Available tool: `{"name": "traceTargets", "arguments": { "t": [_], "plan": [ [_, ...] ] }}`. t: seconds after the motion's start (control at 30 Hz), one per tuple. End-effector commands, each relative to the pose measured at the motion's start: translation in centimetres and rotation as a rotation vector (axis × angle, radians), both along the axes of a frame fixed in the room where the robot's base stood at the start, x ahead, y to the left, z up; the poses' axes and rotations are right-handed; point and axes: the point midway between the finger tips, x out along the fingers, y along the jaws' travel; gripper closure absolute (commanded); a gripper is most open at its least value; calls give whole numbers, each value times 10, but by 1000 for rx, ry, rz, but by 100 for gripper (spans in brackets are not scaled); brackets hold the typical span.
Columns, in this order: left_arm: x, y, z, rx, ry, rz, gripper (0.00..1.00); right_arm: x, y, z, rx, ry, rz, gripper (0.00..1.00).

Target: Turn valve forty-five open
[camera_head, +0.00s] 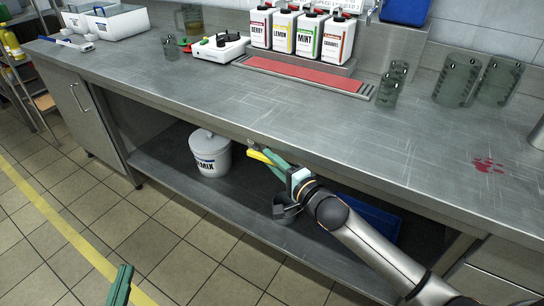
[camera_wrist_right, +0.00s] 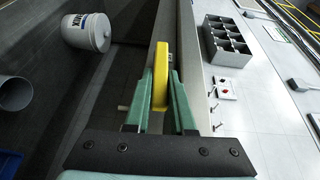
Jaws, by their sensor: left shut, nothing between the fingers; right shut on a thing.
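A yellow valve lever (camera_head: 258,156) sticks out below the front edge of the counter, with a small grey fitting (camera_head: 251,143) at its upper end. My right gripper (camera_head: 268,161) is shut on this lever. In the right wrist view the lever (camera_wrist_right: 160,75) stands between the two green fingers of the right gripper (camera_wrist_right: 161,95). The fingers hide part of the lever, and no valve number is readable. My left gripper (camera_head: 121,284) shows only as a green finger piece at the bottom edge of the head view, shut and empty, well away from the valve.
A white bucket (camera_head: 210,154) and a grey pot (camera_head: 286,208) are under the counter, near a blue crate (camera_head: 368,216). Bottles, a red mat (camera_head: 305,77) and dark glass jugs stand on the counter (camera_head: 200,90). The tiled floor in front is clear.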

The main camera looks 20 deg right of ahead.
Motion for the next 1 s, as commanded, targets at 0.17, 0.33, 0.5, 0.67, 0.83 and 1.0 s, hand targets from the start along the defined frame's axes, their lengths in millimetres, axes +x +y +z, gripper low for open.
{"name": "traceTargets", "arguments": {
  "t": [0.17,0.33,0.5,0.67,0.83,1.0],
  "plan": [
    [-10,2,-51,1,222,21,100,0,0,4,-14,20,-2,100],
    [-29,2,-98,2,427,35,100,1,-1,5,-25,35,-3,100],
    [-55,0,-139,2,618,43,100,0,-1,6,-37,50,-3,100],
    [-75,-1,-163,3,735,45,100,0,-1,6,-44,57,-2,100],
    [-82,-2,-171,4,773,45,100,0,-1,5,-47,60,-2,100],
    [-82,-2,-171,4,772,45,100,0,-1,5,-47,60,-1,100]
  ]
}}
